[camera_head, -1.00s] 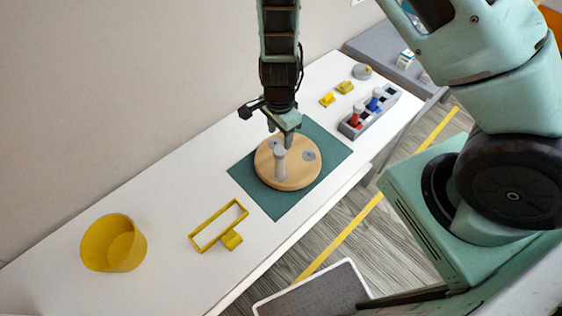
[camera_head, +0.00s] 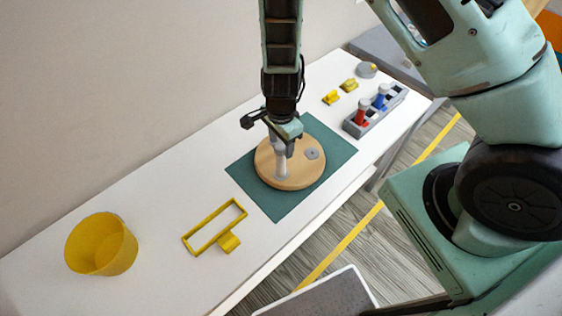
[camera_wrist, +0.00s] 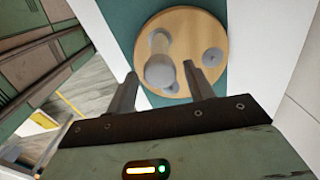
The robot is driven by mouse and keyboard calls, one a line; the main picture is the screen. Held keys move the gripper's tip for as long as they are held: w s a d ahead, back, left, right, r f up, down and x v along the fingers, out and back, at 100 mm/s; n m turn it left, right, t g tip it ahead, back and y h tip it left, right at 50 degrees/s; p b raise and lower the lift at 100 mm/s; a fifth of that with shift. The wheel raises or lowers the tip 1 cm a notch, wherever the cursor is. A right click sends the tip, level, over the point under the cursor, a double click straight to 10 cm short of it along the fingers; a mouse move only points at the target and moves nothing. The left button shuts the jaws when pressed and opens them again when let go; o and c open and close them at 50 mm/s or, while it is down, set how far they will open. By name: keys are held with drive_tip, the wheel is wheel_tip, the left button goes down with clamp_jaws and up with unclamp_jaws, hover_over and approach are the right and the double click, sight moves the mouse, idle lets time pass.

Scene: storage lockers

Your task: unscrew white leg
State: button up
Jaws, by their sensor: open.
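The white leg (camera_head: 281,164) stands upright on a round wooden disc (camera_head: 302,176), left of the disc's middle. In the wrist view the leg (camera_wrist: 160,68) points towards the camera, and its round end lies between the lines of my two fingers. My gripper (camera_head: 282,147) is open at the top of the leg and hides its upper end in the head view. In the wrist view the open fingers (camera_wrist: 159,72) stand apart on either side of the leg. I cannot tell whether either finger touches it. A grey round spot (camera_head: 312,154) shows on the disc.
The disc lies on a green mat (camera_head: 275,205) on a white table (camera_head: 160,190). A yellow bin (camera_head: 100,245) and yellow frame (camera_head: 214,227) lie left. A grey rack (camera_head: 372,118) with red and blue pieces and small yellow parts (camera_head: 332,97) lie right.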

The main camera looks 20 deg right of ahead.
drive_tip(key=c, duration=0.8)
drive_tip(key=n, duration=0.6)
drive_tip(key=shift+c, duration=0.2)
